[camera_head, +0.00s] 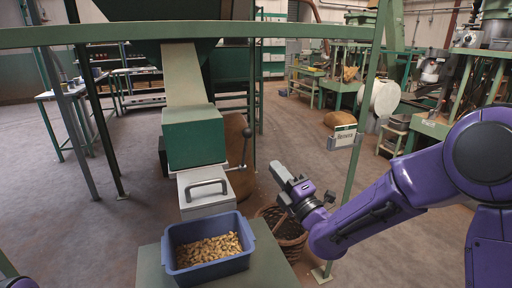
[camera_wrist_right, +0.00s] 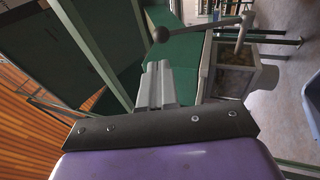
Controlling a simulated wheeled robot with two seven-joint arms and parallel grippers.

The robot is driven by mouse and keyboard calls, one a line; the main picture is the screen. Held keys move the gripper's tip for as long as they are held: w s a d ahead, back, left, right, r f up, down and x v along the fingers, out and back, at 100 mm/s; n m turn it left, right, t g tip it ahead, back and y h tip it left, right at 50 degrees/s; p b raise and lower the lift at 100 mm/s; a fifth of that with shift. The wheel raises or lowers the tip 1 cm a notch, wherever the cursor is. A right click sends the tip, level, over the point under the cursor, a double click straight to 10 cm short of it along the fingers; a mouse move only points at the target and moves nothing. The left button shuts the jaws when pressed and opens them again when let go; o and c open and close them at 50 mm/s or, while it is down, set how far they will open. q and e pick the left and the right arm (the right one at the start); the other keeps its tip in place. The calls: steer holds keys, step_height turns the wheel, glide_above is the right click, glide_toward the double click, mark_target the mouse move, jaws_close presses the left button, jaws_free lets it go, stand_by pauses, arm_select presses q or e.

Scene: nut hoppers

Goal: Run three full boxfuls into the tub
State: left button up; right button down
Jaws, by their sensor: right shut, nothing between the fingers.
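The blue tub (camera_head: 208,243) stands on a green stand below the hopper outlet, with a layer of tan nuts (camera_head: 208,250) in it. Above it is a green box (camera_head: 194,137) under the beige chute (camera_head: 184,75), with a pale grey gate (camera_head: 206,190) with a dark handle below. A lever with a dark ball knob (camera_head: 247,132) rises at the box's right side; the knob also shows in the right wrist view (camera_wrist_right: 161,34). My right gripper (camera_head: 279,171) is shut and empty, right of the lever and apart from it. My left gripper is out of view.
A wicker basket (camera_head: 284,228) stands on the floor below my right gripper. A brown sack (camera_head: 236,145) is behind the box. The floor at left is mostly open.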

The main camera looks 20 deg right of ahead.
mark_target(252, 132)
steer(key=p+x, duration=0.3)
steer(key=x, duration=0.8)
steer(key=shift+w, duration=0.15)
steer(key=w+r+g+p, duration=0.1)
steer(key=w+r+p, duration=0.1)
steer(key=p, duration=0.2)
steer(key=shift+w+a+r+g+h, duration=0.1)
steer(key=shift+g+h, duration=0.3)
steer(key=shift+w+m+p, duration=0.15)
steer(key=shift+m+p, duration=0.15)
